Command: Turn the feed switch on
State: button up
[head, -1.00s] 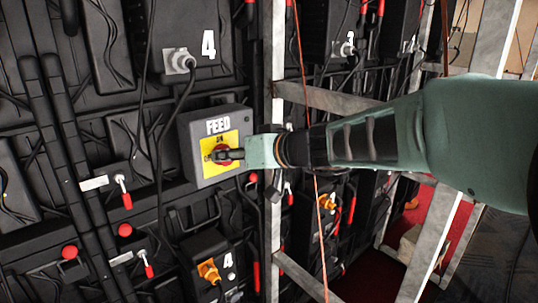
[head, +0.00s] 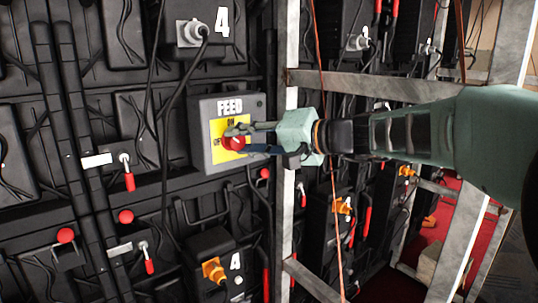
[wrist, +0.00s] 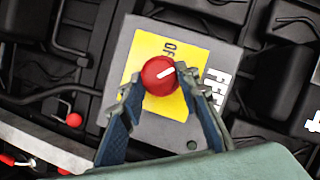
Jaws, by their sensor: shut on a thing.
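The feed switch is a red round knob (head: 236,143) on a yellow plate (head: 218,152) of a grey box (head: 205,110) lettered FEED. My gripper (head: 238,140) reaches it from the right, one finger above and one below. In the wrist view the fingers (wrist: 155,88) are shut on the red knob (wrist: 158,76) from both sides. The knob's white mark points right and slightly up there, towards the FEED lettering. OFF shows above the knob in the wrist view. ON shows above the knob in the head view; in the wrist view it is hidden.
A grey metal post (head: 290,190) stands just right of the box, with a crossbar (head: 350,85) behind my arm. Cables hang around it. Small red-handled levers (head: 128,175) are at the left. An orange plug (head: 213,271) sits below the box.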

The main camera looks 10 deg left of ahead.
jog(key=m+y+b, duration=0.1)
jog(key=m+b, duration=0.1)
jog(key=m+y+b, duration=0.1)
jog(key=m+b, duration=0.1)
jog(key=shift+w+f, duration=0.1)
jog(key=shift+f, duration=0.3)
jog(key=shift+m+t+y+b, duration=0.3)
jog(key=shift+m+y+b, duration=0.5)
jog(key=shift+m+b, duration=1)
jog(key=shift+r+m+p, duration=0.1)
jog(key=shift+m+p, duration=0.2)
jog(key=shift+m, duration=0.2)
jog(key=o, duration=1.2)
jog(key=shift+c, duration=0.2)
jog(key=v, duration=0.7)
jog(key=shift+d, duration=0.25)
